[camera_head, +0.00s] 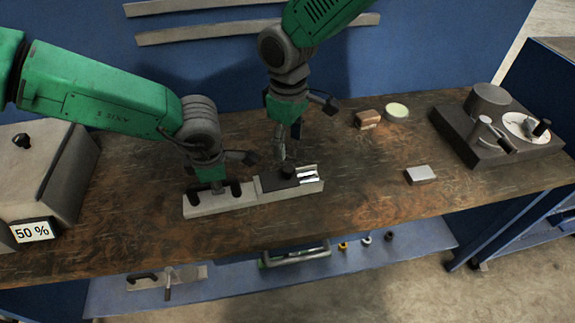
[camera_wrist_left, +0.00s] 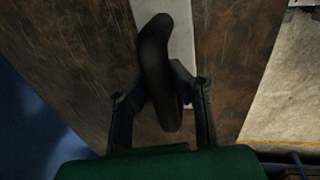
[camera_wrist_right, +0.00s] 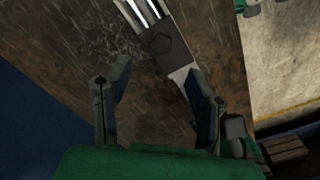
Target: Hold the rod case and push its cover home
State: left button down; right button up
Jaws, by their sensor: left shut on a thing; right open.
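The rod case (camera_head: 205,206) is a long pale grey tray near the table's front middle. My left gripper (camera_head: 217,186) is shut on its dark handle (camera_wrist_left: 157,60) at the left end. The dark cover (camera_head: 275,183) with a black knob (camera_head: 288,171) lies on the right part of the case. Bright rods (camera_head: 309,175) show uncovered at the right end. My right gripper (camera_head: 284,155) is open and empty, just behind and above the cover. In the right wrist view the cover (camera_wrist_right: 168,43) and rods (camera_wrist_right: 147,10) lie beyond the fingertips, which appear apart from them.
A grey box with a "50 %" sign (camera_head: 33,231) stands at left. A small pale block (camera_head: 420,174), brown blocks (camera_head: 367,119) and a round pale-topped tin (camera_head: 397,111) lie at right. A dark fixture (camera_head: 470,135) stands far right. The table front is clear.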

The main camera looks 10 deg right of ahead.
aim_at(287, 168)
jog(key=f, duration=0.8)
jog(key=shift+a+f, duration=0.2)
